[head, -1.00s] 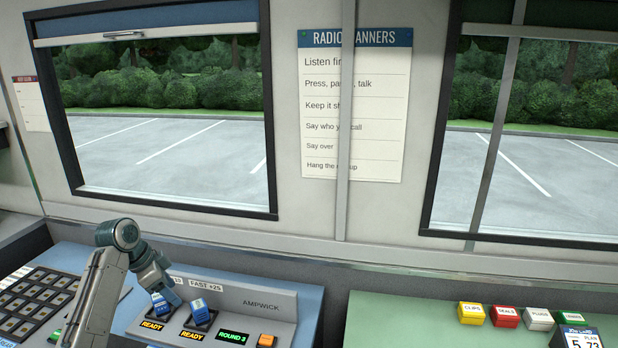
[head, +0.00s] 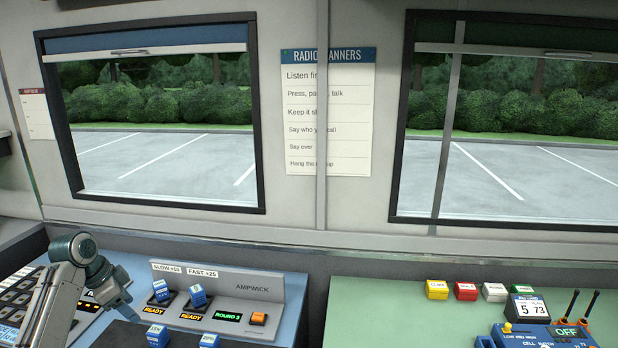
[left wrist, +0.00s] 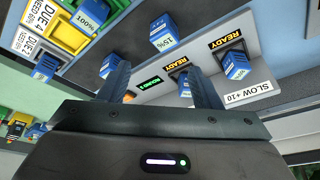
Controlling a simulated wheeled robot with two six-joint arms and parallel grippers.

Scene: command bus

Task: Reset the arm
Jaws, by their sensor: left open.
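My left arm comes in from the left in the head view, bent over the console. Its gripper (head: 125,308) is left of the AMPWICK charger (head: 262,283), apart from the blue battery (head: 163,287) in the slow +10 bay. In the left wrist view the two fingers (left wrist: 160,88) are spread with nothing held between them. A second blue battery (head: 197,294) sits in the fast +25 bay. Both bays have lit READY signs, and a green ROUND 3 display is beside them. My right gripper is not in view.
Loose blue batteries (head: 157,334) stand in front of the charger, one marked 15% (left wrist: 163,30). A dark key panel (head: 12,300) is at the left. On the green counter at right are small coloured boxes (head: 466,291) and a blue radio-like device (head: 545,334).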

